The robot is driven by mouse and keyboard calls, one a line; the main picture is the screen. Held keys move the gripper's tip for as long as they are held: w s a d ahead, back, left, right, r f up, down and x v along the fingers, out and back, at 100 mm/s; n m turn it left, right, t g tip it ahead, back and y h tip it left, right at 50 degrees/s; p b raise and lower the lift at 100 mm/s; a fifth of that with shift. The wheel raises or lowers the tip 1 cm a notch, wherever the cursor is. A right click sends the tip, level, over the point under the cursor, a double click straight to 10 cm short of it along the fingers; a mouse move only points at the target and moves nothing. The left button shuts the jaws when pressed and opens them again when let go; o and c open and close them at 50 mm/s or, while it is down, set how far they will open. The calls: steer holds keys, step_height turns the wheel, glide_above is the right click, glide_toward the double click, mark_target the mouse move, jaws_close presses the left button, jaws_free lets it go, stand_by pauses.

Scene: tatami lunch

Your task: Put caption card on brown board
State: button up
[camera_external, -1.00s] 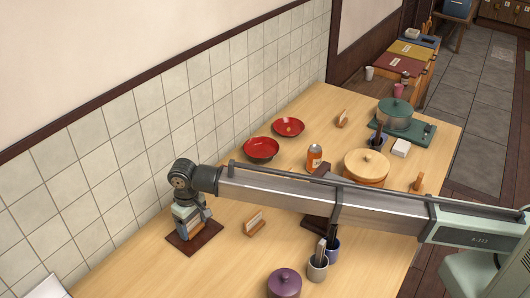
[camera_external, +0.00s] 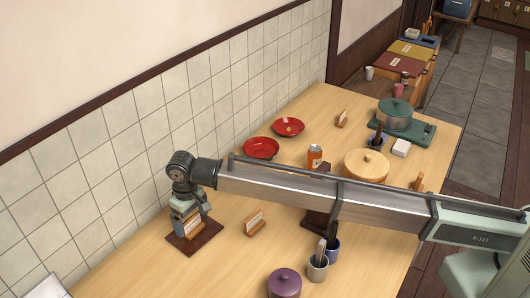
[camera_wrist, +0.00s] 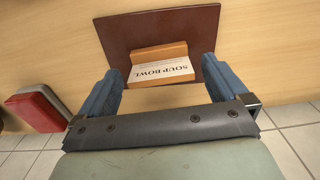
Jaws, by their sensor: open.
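The brown board (camera_external: 208,238) lies flat on the table near the tiled wall. It also fills the upper middle of the wrist view (camera_wrist: 117,35). A caption card (camera_wrist: 162,70) reading "SOUP BOWL" in a wooden holder (camera_wrist: 158,52) stands on the board, between my fingers. Part of the card and holder also shows in the external view (camera_external: 193,231), below my gripper (camera_external: 190,220). In the wrist view my gripper (camera_wrist: 162,66) is open, with a blue finger on each side of the card and gaps between. The lower part of the card's stand is partly hidden.
Another caption card (camera_external: 254,222) stands right of the board. A purple lidded pot (camera_external: 284,283) and utensil cups (camera_external: 318,267) are near the front. Red bowls (camera_external: 261,148), an orange can (camera_external: 314,157) and a wooden-lidded pot (camera_external: 367,165) stand farther back.

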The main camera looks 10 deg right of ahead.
mark_target(192, 220)
step_height(192, 220, up, 10)
steer(key=shift+f, duration=0.2)
stand_by(0.5)
